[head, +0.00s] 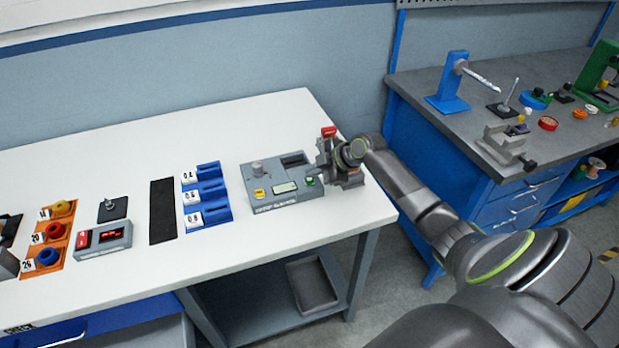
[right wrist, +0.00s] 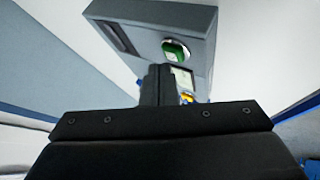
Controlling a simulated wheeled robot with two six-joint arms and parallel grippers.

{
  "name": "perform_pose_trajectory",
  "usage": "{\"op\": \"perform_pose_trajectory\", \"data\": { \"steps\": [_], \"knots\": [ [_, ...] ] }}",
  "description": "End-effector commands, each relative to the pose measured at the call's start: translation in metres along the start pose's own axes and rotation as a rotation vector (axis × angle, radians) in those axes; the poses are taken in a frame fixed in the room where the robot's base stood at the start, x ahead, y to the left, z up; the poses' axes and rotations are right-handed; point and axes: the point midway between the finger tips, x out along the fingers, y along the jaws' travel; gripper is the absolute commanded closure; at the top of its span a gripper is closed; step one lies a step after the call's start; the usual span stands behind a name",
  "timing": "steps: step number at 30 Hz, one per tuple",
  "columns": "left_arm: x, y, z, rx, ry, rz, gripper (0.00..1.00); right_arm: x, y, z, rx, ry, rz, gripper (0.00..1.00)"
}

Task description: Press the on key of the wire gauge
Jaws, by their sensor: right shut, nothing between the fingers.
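The wire gauge (head: 257,206) is a grey box on the white table, with a knob, a dark slot, a small display (head: 285,187), a yellow key (head: 260,193) and a green key (head: 310,181). My right gripper (head: 318,172) is shut and empty at the gauge's right side, close to the green key. In the right wrist view the shut fingers (right wrist: 158,84) partly cover the gauge's face; the green key (right wrist: 176,50) shows just beyond them. Contact cannot be told. The key labels are unreadable. My left gripper is not seen.
A blue rack (head: 208,195) with labelled slots and a black strip (head: 163,211) lie left of the gauge. A small red-display device (head: 103,239) and an orange tray (head: 45,262) with spools are farther left. A grey-topped blue bench (head: 455,130) stands at the right.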

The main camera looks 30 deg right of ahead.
Motion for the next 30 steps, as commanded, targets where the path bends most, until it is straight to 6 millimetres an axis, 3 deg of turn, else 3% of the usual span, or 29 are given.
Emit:
{"op": "perform_pose_trajectory", "data": {
  "steps": [14,30],
  "knots": [
    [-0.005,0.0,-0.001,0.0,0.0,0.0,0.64,-0.006,0.004,-0.004,-0.001,0.001,0.001,1.0],
    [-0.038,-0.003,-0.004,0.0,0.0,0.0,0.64,-0.038,0.028,-0.028,-0.001,0.001,0.001,1.0]
  ]
}}
